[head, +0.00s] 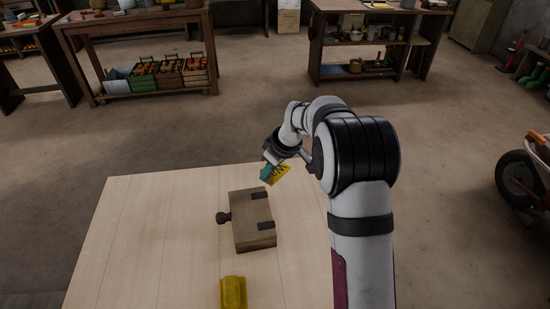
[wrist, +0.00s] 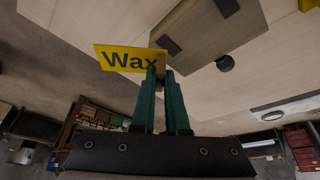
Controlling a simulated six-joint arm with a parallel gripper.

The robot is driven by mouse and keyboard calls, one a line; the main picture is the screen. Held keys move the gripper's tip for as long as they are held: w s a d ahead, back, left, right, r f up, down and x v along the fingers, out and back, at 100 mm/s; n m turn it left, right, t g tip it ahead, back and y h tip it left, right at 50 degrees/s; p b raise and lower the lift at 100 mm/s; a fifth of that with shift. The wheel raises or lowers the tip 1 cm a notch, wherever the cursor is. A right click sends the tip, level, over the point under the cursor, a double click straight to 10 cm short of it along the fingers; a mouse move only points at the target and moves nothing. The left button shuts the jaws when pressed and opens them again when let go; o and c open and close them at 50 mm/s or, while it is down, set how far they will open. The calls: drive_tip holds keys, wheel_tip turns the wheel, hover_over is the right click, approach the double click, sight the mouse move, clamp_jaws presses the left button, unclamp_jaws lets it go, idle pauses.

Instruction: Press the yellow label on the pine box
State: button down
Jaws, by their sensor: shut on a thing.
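The yellow label (head: 278,174), printed "Wax" in dark letters, is in my gripper (head: 267,173). In the wrist view the label (wrist: 125,58) reaches out to the left from the green fingertips (wrist: 161,74), which are shut on its right end. A small tan piece shows at the fingertips. The pine box (head: 250,220) sits on the table with a dark knob on its left side and two dark fittings on the right. It also shows in the wrist view (wrist: 205,38). The label is near the box's far end; I cannot tell whether they touch.
A yellow object (head: 233,292) lies on the pale wooden table (head: 140,235) nearer the front edge. The table's left part is clear. Workbenches with crates (head: 170,72) and shelves stand far behind, and a wheelbarrow (head: 522,180) is at the right.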

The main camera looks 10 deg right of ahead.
drive_tip(key=s+a+r+n+g+y, duration=0.1)
drive_tip(key=s+a+r+n+g, duration=0.2)
drive_tip(key=s+a+n, duration=0.3)
drive_tip(key=s+n, duration=0.2)
drive_tip(key=n, duration=0.2)
drive_tip(key=shift+s+g, duration=0.35)
drive_tip(key=shift+g, duration=0.05)
drive_tip(key=shift+f, duration=4.05)
drive_tip(key=shift+f, duration=0.15)
drive_tip(key=c, duration=0.8)
unclamp_jaws()
drive_tip(key=shift+c, duration=0.2)
drive_tip(key=shift+d, duration=0.1)
